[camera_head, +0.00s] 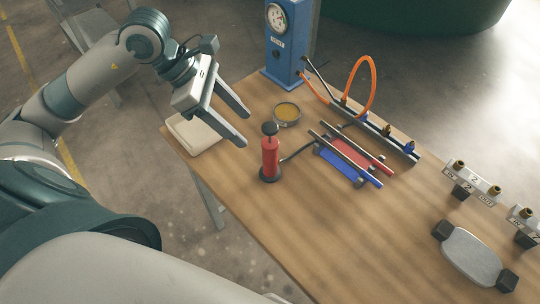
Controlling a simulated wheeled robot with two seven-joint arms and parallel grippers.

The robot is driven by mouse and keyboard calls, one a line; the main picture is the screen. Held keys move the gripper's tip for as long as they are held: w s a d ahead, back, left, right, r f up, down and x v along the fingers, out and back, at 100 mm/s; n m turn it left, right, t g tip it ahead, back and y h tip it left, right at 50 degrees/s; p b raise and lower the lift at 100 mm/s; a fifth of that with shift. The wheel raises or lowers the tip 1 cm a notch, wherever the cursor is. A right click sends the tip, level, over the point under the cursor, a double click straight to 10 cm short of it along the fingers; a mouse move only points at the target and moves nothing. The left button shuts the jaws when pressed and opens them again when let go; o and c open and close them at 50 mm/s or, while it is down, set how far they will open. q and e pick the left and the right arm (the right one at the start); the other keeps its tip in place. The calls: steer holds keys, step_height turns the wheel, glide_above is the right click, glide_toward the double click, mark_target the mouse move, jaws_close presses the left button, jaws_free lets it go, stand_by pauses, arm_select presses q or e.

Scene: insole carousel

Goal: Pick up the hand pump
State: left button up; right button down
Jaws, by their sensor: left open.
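The hand pump (270,158) stands upright on the wooden table, with a red barrel, a black knob on top and a black round base. A dark hose leads from it to the right. My left gripper (244,128) is open and empty. In the picture its two fingers point down and right, above and to the left of the pump's black knob, apart from it. My right gripper is not in view.
A blue gauge post (286,45) stands at the back. An orange hose (374,75) arches behind. The table's front middle (330,235) is clear.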

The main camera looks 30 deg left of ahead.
mark_target(263, 142)
arm_select(q)
steer(key=p+x, duration=0.2)
steer(key=x, duration=0.5)
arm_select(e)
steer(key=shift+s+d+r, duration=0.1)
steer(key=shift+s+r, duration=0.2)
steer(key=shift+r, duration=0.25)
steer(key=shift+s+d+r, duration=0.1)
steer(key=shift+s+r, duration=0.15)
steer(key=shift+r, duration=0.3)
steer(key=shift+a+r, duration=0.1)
arm_select(q)
steer(key=shift+w+d+f+p, duration=0.3)
steer(key=shift+w+p, duration=0.05)
steer(key=shift+p, duration=0.25)
steer(key=p+x, duration=0.1)
steer(key=x, duration=0.2)
steer(key=shift+w+p, duration=0.2)
steer(key=shift+p, duration=0.1)
steer(key=shift+w+d+f, duration=0.15)
steer(key=shift+d+f, duration=0.05)
steer(key=shift+f, duration=0.3)
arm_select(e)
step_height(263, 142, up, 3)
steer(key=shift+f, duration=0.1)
arm_select(q)
jaws_close()
